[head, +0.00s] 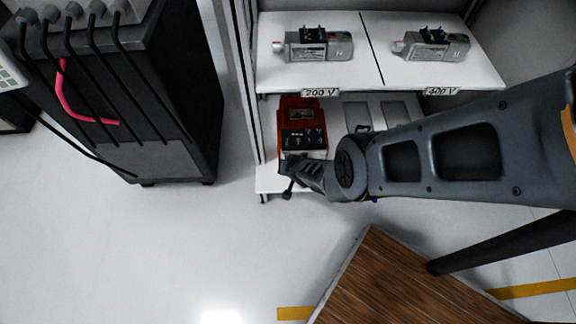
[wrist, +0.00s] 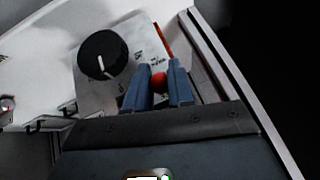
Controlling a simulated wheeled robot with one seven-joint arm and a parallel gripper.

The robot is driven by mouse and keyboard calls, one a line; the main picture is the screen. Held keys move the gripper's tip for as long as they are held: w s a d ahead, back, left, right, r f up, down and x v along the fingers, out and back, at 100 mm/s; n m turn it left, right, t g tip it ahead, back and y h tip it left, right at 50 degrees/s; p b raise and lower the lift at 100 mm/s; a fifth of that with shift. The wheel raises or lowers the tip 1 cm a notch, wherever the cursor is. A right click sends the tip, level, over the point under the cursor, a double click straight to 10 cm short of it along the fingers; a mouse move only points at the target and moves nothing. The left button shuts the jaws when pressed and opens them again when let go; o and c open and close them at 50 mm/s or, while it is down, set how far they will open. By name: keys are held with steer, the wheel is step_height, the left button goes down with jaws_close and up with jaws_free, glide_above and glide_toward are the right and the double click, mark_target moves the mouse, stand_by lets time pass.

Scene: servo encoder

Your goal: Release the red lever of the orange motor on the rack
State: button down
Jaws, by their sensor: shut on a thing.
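The orange motor (head: 302,114) sits at the left of the rack's lower shelf, its front end partly hidden by my gripper (head: 288,176). In the wrist view the motor's pale end plate (wrist: 128,62) carries a black knob (wrist: 103,56) with a white mark and small printed labels. The red lever (wrist: 159,82) shows as a round red tip between the two blue-grey fingers of my gripper (wrist: 160,72). The fingers are shut on it. The lever's lower part is hidden by the fingers. A strip of the motor's red-orange side shows behind the plate.
Two grey motors (head: 320,44) (head: 432,45) lie on the upper shelf above labels "200 V" and "400 V". The rack's left post (head: 245,80) is close to my gripper. A black cabinet (head: 150,100) with cables stands left, a wooden top (head: 400,290) below right. Floor between is clear.

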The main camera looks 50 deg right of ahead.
steer(key=shift+d, duration=0.1)
steer(key=c, duration=1.3)
jaws_free()
steer(key=shift+r, duration=0.15)
steer(key=shift+p+v, duration=3.85)
steer(key=shift+p, duration=0.3)
steer(key=shift+s, duration=0.1)
